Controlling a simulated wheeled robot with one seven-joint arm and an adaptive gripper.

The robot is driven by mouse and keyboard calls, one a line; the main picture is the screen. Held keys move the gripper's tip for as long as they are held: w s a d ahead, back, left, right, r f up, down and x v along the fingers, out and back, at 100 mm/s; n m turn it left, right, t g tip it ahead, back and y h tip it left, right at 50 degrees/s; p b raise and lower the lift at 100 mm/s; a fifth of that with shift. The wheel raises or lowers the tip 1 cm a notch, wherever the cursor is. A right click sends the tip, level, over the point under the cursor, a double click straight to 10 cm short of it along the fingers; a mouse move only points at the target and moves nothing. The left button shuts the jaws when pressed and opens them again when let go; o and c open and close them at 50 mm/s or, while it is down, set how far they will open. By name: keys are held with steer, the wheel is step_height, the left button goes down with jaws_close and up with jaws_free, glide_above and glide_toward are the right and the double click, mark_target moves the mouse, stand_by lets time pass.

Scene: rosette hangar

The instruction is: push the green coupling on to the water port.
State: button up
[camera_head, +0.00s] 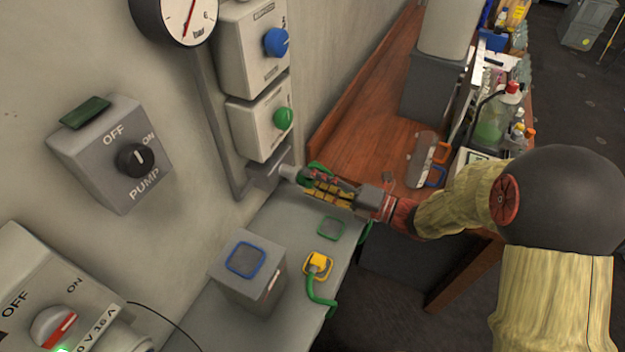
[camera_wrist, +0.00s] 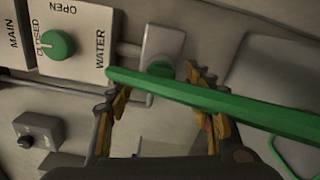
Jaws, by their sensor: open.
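The green coupling (camera_wrist: 160,70) shows in the wrist view as a short green cylinder against the pale water port block (camera_wrist: 165,42), below the WATER label. I cannot tell how far it is seated. A thick green hose (camera_wrist: 230,108) crosses in front of it to the right. In the head view the port (camera_head: 287,172) juts from the wall, with green (camera_head: 318,168) partly hidden by my gripper (camera_head: 306,181). My gripper is open, its yellow-padded fingers (camera_wrist: 158,92) on either side of the coupling; contact is unclear.
The water valve box with its green knob (camera_head: 283,118) is above the port. A yellow plug with a green cable (camera_head: 318,262) and a grey box (camera_head: 262,283) stand on the bench. An empty green-outlined square (camera_head: 330,228) lies under my gripper. A clear jug (camera_head: 424,160) stands behind.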

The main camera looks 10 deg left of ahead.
steer(key=v, duration=1.1)
steer(key=shift+d, duration=0.1)
